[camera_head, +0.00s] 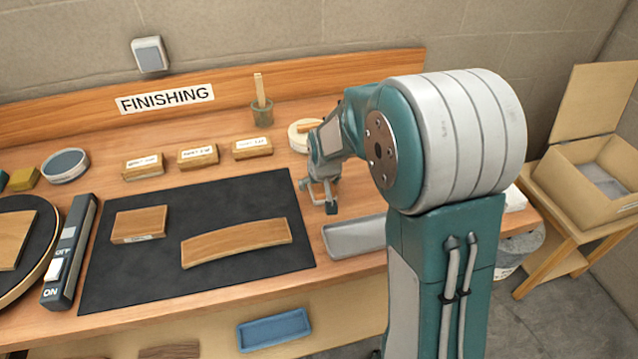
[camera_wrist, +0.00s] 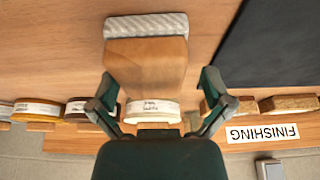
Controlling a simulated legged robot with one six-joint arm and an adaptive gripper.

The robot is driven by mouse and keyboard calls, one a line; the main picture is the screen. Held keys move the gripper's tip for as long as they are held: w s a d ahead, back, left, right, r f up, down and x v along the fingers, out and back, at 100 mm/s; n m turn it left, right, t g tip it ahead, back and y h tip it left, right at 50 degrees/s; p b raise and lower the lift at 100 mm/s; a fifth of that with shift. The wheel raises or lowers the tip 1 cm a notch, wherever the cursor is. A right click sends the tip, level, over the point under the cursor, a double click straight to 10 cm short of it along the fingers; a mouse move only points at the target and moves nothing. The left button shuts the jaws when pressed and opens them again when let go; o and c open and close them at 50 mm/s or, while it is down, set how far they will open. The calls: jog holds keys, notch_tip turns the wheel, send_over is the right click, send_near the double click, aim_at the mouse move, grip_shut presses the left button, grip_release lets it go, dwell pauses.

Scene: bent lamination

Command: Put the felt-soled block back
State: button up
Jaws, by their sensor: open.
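The wooden block with a pale grey, textured sole (camera_wrist: 147,62) is in front of my gripper in the wrist view, which sees the scene upside down. Its sole is on the side toward the bench. My gripper (camera_wrist: 158,95) is open, with a finger at each side of the block; a gap shows at the right finger. I cannot tell whether the left finger touches it. In the head view my gripper (camera_head: 325,196) is low over the bench, just right of the black mat. I cannot make out the felt-soled block there.
The black mat (camera_head: 200,205) bears a small wooden block (camera_head: 139,225) and a curved wooden piece (camera_head: 237,242). Labelled blocks (camera_head: 198,156) stand behind it. A pale round tin (camera_head: 301,136) is behind my gripper. A grey tray (camera_head: 354,237) lies to its front right.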

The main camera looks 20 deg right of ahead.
jog(key=shift+d, duration=0.1)
jog(key=shift+d+r, duration=0.2)
jog(key=shift+r, duration=0.2)
jog(key=v, duration=1.1)
jog(key=s+r, duration=0.3)
jog(key=s, duration=0.8)
jog(key=s+r+t, duration=0.1)
jog(key=s+r, duration=0.2)
jog(key=s, duration=0.9)
jog(key=shift+s, duration=0.25)
